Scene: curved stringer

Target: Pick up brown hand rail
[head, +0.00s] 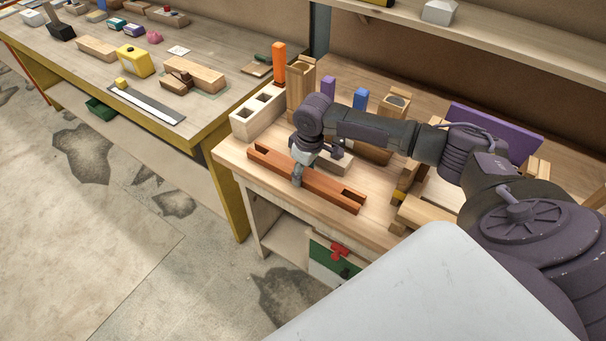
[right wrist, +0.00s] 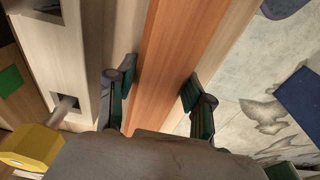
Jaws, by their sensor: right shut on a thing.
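The brown hand rail (head: 335,190) is a long orange-brown bar with slots near its ends. It lies along the front edge of the right workbench; I cannot tell if it is slightly lifted. My right gripper (head: 297,180) comes down on it from above near its middle. In the right wrist view the hand rail (right wrist: 172,65) runs between the two fingers of my right gripper (right wrist: 158,95), which is shut on it across its width. My left gripper is not in view.
A second bench with a yellow can (head: 134,61) stands at the left. Open floor lies in front.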

